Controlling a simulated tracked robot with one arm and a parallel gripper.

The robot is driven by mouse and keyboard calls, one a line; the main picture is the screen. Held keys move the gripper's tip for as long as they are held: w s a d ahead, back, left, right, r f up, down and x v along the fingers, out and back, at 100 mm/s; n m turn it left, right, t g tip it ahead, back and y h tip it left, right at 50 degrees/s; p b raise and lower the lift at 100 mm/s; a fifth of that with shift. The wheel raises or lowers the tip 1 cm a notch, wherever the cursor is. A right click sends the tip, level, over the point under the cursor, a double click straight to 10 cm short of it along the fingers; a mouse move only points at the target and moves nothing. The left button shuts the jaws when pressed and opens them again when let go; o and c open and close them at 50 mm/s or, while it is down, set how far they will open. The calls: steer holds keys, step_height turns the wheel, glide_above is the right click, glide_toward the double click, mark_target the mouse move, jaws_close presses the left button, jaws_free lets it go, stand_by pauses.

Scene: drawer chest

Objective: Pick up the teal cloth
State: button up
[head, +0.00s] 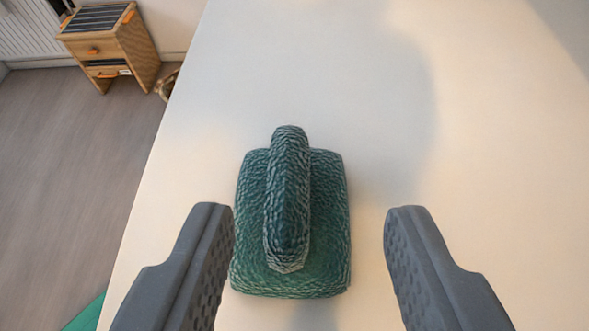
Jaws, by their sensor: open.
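The teal cloth (248,215) lies on the white tabletop (380,60) in the middle of the head view. It is a flat, rounded pad with a woven texture and a raised ridge along its middle. My gripper (309,215) is open, with one grey finger on each side of the cloth. The left finger is very close to the cloth's left edge or overlaps it in the picture; I cannot tell if they touch. The right finger stands apart from the cloth with a gap of bare table. Nothing is between the fingers in a grip.
The table's left edge runs slantwise, with the wooden floor (70,160) beyond. A small wooden drawer chest (135,50) stands on the floor at the upper left, near a wall. A green thing (84,316) shows at the lower left. The table beyond the cloth is clear.

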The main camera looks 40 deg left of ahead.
mark_target(284, 211)
steer(key=x, duration=0.5)
steer(key=shift+s+a+f, duration=0.15)
steer(key=shift+s+f, duration=0.15)
steer(key=shift+s, duration=0.15)
steer(key=shift+w+a+f, duration=0.25)
steer(key=shift+w+a, duration=0.05)
steer(key=shift+w, duration=0.2)
steer(key=shift+c, duration=0.3)
jaws_close()
